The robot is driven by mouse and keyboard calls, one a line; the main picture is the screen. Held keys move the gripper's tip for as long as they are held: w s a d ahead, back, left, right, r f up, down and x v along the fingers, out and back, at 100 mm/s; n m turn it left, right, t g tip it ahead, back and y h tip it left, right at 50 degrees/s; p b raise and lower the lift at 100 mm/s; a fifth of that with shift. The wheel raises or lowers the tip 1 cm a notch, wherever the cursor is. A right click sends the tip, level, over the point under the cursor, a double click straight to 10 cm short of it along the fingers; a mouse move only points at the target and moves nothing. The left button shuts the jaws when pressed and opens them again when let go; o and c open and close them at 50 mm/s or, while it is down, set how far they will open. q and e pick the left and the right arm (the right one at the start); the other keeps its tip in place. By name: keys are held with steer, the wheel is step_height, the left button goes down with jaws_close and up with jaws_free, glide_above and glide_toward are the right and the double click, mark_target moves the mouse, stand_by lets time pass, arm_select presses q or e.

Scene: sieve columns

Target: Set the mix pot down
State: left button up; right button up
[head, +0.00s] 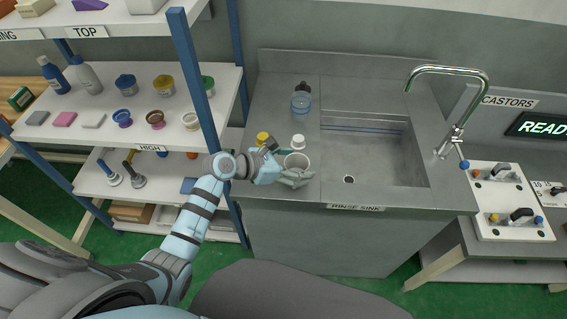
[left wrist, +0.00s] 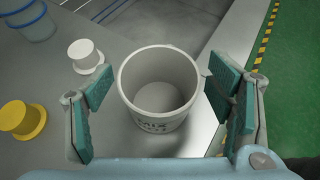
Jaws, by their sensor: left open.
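The mix pot (left wrist: 160,118) is a white, empty cup with dark lettering on its side. It stands upright on the grey counter left of the sink basin, and it also shows in the head view (head: 297,160). My left gripper (left wrist: 167,105) is open, with its teal-padded fingers on either side of the pot. In the left wrist view there is a gap at the left fingers; the right fingers are very close to the wall, and I cannot tell whether they touch. In the head view the left gripper (head: 292,168) is at the counter's front left. My right gripper is not in view.
Beside the pot are a white spool-shaped piece (left wrist: 86,56), a yellow one (left wrist: 22,118) and a blue clear container (head: 301,103). The sink basin (head: 375,155) lies right.

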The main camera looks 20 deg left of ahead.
arm_select(q)
steer(key=p+v, duration=0.2)
steer(key=v, duration=0.9)
steer(key=shift+s, duration=0.2)
steer(key=shift+a+r, duration=0.1)
steer(key=shift+a, duration=0.05)
